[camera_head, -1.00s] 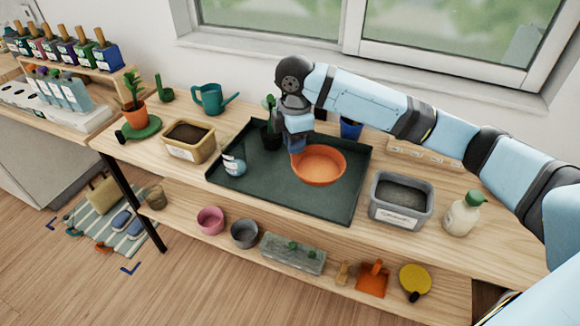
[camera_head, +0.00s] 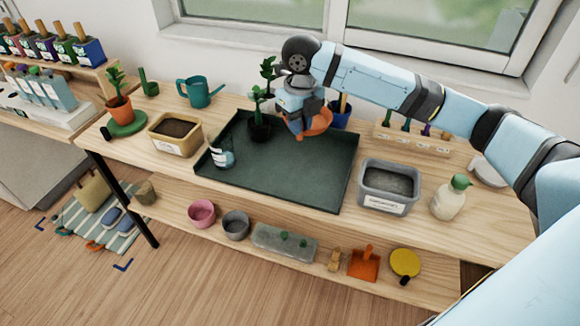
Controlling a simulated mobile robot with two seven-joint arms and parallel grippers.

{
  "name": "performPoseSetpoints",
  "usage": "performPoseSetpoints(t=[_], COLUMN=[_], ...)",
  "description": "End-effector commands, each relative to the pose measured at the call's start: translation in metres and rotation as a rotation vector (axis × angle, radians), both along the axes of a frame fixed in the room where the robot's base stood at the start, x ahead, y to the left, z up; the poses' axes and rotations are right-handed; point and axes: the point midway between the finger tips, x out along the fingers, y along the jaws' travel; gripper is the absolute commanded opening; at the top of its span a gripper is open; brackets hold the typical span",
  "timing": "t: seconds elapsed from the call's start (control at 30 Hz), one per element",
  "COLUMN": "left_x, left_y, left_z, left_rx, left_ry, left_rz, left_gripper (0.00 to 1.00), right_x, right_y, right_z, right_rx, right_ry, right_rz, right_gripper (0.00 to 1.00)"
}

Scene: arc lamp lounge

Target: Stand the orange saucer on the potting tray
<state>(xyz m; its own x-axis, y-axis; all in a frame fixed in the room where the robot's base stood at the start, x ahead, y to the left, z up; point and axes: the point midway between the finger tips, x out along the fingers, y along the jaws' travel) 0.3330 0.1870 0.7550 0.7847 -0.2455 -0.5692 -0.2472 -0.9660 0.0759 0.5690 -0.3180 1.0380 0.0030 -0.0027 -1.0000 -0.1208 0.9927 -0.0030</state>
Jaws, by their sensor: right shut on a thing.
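The orange saucer (camera_head: 321,122) shows in the head view near the back right part of the potting tray, partly hidden by my right gripper. My right gripper (camera_head: 299,132) is shut on the saucer's left side. I cannot tell whether the saucer touches the tray. The dark green potting tray (camera_head: 300,180) lies on the bench top, its middle and front bare. My left gripper is not in view.
A potted plant (camera_head: 259,127) stands on the tray left of the gripper, and a small labelled pot (camera_head: 222,155) at its left. A blue pot (camera_head: 340,112) is close behind the saucer. A grey bin (camera_head: 389,187) stands right of the tray.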

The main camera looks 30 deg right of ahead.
Motion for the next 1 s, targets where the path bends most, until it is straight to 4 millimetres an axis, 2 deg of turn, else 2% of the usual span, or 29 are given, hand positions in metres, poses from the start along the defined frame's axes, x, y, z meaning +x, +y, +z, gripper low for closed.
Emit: performPoseSetpoints(t=[0.03,0.1,0.4,0.5,0.73,0.9,1.0], left_x=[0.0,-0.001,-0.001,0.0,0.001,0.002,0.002], left_y=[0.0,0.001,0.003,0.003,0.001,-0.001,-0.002], left_z=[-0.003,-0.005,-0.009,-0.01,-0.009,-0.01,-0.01], left_rx=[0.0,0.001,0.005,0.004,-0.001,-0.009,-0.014], left_ry=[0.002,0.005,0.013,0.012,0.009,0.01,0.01], left_rz=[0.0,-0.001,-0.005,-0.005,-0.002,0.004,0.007], left_gripper=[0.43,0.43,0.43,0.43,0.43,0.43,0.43], right_x=[-0.001,-0.001,-0.001,-0.001,-0.001,-0.001,-0.001], right_y=[0.0,0.0,0.0,0.0,0.0,0.0,0.0], right_z=[-0.016,-0.036,-0.112,-0.126,-0.143,-0.169,-0.178], right_rx=[0.0,0.0,0.0,0.0,0.001,0.0,0.001], right_ry=[0.006,0.007,0.004,0.002,0.002,0.004,0.001], right_rz=[0.0,-0.001,-0.003,-0.004,-0.003,-0.003,-0.004], right_gripper=[0.0,0.0,0.0,0.0,0.0,0.0,0.0])
